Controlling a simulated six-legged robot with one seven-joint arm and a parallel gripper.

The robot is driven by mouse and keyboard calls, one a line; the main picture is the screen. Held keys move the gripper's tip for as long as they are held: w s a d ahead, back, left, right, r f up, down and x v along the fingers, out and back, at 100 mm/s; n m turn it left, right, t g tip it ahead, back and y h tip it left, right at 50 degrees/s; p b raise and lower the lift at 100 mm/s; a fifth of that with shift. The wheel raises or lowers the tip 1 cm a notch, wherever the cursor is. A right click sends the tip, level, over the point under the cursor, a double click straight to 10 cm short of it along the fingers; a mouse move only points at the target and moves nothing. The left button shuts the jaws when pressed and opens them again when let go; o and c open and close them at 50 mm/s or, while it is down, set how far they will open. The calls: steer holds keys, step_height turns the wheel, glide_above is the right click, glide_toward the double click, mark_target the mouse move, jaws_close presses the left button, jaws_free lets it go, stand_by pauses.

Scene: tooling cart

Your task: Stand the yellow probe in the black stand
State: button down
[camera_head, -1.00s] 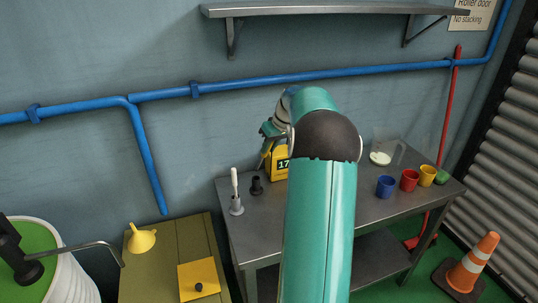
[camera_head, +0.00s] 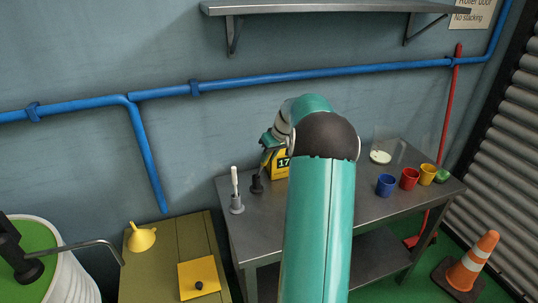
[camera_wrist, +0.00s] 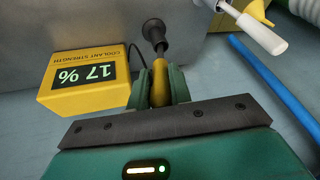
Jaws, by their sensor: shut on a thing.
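My gripper (camera_wrist: 160,80) is shut on the yellow probe (camera_wrist: 160,88), which sits between its two fingers in the wrist view. The black stand (camera_wrist: 154,32) is just beyond the fingertips, in line with the probe. In the head view the black stand (camera_head: 257,186) is on the cart's left part, and my gripper (camera_head: 268,146) is above it and slightly right. The probe's lower end appears at or just over the stand's top; I cannot tell whether it is inside. A dark cable runs from the yellow meter (camera_wrist: 75,95), reading 17 %, toward the probe.
A grey holder (camera_head: 237,205) with a white-handled tool stands left of the black stand. Blue (camera_head: 386,186), red (camera_head: 409,179) and yellow (camera_head: 428,175) cups and a clear jug (camera_head: 381,156) stand at the right. A blue pipe (camera_head: 270,81) crosses the wall behind.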

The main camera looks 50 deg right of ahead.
steer(key=c, duration=1.3)
jaws_free()
steer(key=shift+r, duration=0.1)
steer(key=shift+r, duration=0.25)
steer(key=v, duration=1.2)
steer(key=shift+r, duration=0.25)
